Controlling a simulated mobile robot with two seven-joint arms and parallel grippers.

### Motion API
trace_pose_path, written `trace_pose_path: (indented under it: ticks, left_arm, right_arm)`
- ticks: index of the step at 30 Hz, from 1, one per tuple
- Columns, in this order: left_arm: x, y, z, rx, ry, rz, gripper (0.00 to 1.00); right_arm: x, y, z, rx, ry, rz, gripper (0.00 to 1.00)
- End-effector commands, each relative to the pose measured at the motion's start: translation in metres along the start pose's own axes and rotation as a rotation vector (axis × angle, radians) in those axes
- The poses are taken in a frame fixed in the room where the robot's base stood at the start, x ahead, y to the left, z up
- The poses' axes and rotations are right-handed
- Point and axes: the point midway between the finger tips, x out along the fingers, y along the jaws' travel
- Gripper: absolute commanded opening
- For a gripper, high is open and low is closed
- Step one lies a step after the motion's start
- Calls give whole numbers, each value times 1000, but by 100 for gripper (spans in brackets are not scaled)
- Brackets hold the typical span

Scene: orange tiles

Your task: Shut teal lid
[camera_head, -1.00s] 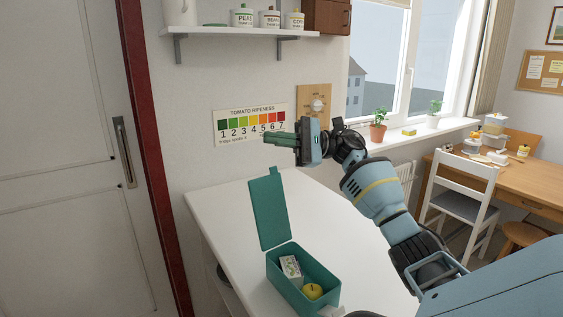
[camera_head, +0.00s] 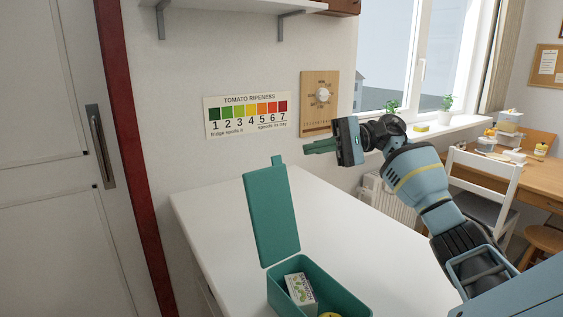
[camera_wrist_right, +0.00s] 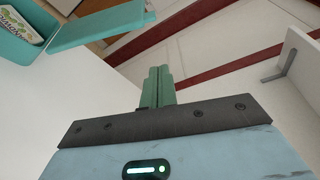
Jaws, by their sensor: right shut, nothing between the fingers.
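The teal lid (camera_head: 271,215) stands open and upright, leaning slightly back, at the far end of the teal box (camera_head: 345,292) on the white counter. In the box are a small printed carton (camera_head: 300,292) and a yellow item (camera_head: 329,315), cut off by the lower edge. My right gripper (camera_head: 320,146) is shut and empty, in the air above and to the right of the lid, apart from it. In the right wrist view the shut fingers (camera_wrist_right: 159,86) show, with the lid (camera_wrist_right: 100,25) and box (camera_wrist_right: 25,45) at upper left. My left gripper is not in view.
The white counter (camera_head: 215,215) is clear around the box. Behind it is a wall with a ripeness chart (camera_head: 248,114) and a wooden dial board (camera_head: 320,103). A shelf (camera_head: 240,6) hangs above. A chair (camera_head: 490,180) and desk (camera_head: 530,175) stand at right.

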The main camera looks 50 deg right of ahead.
Motion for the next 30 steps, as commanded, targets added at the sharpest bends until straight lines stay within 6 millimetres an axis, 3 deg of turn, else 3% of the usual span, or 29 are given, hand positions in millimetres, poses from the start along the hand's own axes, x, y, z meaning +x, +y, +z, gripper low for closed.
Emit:
trace_pose_path:
  ticks: [8,21,30]
  left_arm:
    - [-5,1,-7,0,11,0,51]
    - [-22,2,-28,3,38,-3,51]
    - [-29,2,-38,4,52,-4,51]
  right_arm:
    - [21,-2,1,-1,-3,-1,0]
    - [102,-6,3,-3,-4,-5,0]
    - [91,-2,28,0,0,-2,0]
